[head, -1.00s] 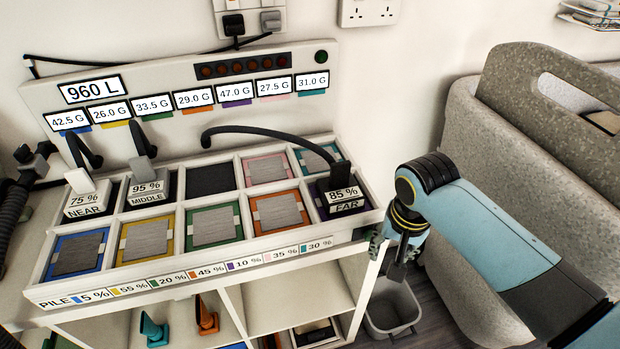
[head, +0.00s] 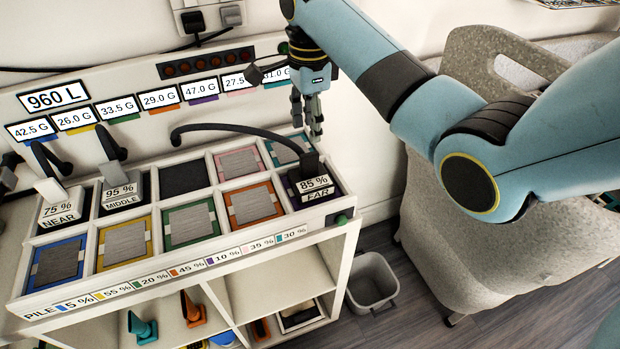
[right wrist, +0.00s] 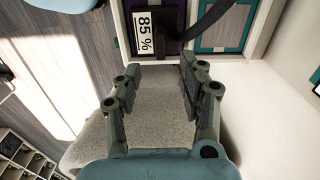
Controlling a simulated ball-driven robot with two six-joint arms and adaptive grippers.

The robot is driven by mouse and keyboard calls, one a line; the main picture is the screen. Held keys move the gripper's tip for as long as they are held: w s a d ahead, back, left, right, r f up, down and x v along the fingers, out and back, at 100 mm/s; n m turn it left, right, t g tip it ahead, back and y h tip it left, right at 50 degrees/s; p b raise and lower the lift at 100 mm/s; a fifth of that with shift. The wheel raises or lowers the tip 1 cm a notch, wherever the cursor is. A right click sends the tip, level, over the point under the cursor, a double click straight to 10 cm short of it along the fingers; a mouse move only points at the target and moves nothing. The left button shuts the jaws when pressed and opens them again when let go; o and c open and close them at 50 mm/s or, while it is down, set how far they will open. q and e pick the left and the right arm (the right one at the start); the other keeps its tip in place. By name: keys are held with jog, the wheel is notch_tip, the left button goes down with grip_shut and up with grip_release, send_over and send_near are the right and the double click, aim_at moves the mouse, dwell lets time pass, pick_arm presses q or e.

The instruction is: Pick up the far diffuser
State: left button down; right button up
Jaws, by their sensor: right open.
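The far diffuser (head: 312,185) is a dark block with "85 %" and "FAR" labels. It sits in the front right end compartment of the white tray rack (head: 345,215), and a black curved arm arches from its top to the left. My right gripper (head: 306,120) is open and empty, pointing down above and behind it near the rack's back right corner. In the right wrist view the "85 %" label of the far diffuser (right wrist: 146,33) shows beyond the open fingertips (right wrist: 159,70), apart from them. My left gripper is not in view.
The near block (head: 62,210) and middle block (head: 122,193) stand at the rack's left. A panel with gram readouts (head: 160,98) rises behind the rack, close to my right gripper. A grey bin (head: 372,283) and a speckled chair (head: 490,250) stand to the right.

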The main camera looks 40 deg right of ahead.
aim_at(309, 153)
notch_tip(309, 153, down, 10)
jog(key=shift+f, duration=0.2)
grip_shut()
dwell(0.4)
